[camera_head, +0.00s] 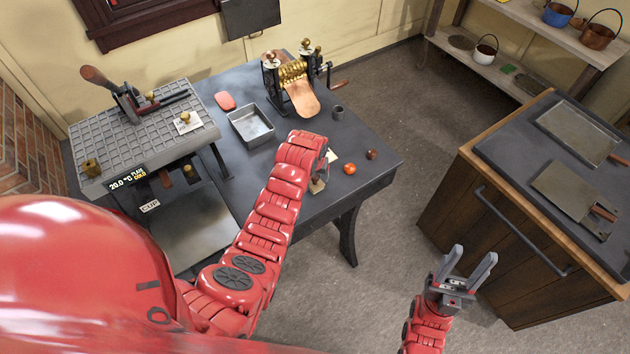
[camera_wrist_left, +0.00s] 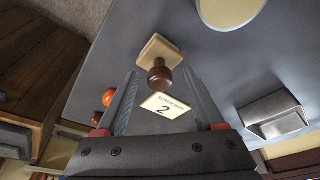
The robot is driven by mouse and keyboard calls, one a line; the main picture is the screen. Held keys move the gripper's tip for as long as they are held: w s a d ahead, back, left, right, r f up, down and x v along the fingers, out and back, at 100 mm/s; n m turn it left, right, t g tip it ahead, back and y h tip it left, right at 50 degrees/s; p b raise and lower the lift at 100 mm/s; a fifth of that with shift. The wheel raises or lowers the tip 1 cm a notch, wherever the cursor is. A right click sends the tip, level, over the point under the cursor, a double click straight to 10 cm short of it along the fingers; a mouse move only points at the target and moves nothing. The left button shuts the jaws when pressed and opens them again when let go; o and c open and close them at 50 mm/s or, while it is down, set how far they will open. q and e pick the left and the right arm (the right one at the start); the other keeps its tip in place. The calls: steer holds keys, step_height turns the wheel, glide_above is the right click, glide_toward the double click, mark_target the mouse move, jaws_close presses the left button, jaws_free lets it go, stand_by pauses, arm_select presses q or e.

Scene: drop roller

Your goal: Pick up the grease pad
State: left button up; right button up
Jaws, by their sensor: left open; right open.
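The grease pad (camera_wrist_left: 160,62) shows in the left wrist view as a square cream pad with a round dark wooden knob. It lies on the dark table beside a card marked 2 (camera_wrist_left: 165,106). My left gripper (camera_wrist_left: 159,74) is open, with one finger on each side of the knob in the picture; I cannot tell if either touches it. In the head view my left gripper (camera_head: 322,168) is over the table's near right part and mostly hidden by its wrist. My right gripper (camera_head: 468,268) is open and empty, above the floor between the table and the cabinet.
An orange ball (camera_head: 349,169) and a brown ball (camera_head: 372,154) sit right of my left gripper. A gridded plate (camera_head: 150,128) is at left, a wooden cabinet (camera_head: 500,225) at right.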

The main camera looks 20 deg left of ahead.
arm_select(q)
steer(key=shift+f, duration=0.15)
jaws_close()
stand_by(0.4)
steer(key=shift+w+r+b, duration=0.1)
steer(key=shift+r+b, duration=0.4)
steer(key=shift+b, duration=0.2)
steer(key=shift+b+v, duration=1)
steer(key=shift+v, duration=0.15)
steer(key=s+d+r+p, duration=0.1)
steer(key=s+p, duration=0.1)
steer(key=s, duration=0.5)
steer(key=s+d+p, duration=0.2)
steer(key=s, duration=0.6)
steer(key=shift+d+r, duration=0.3)
steer(key=shift+r, duration=0.1)
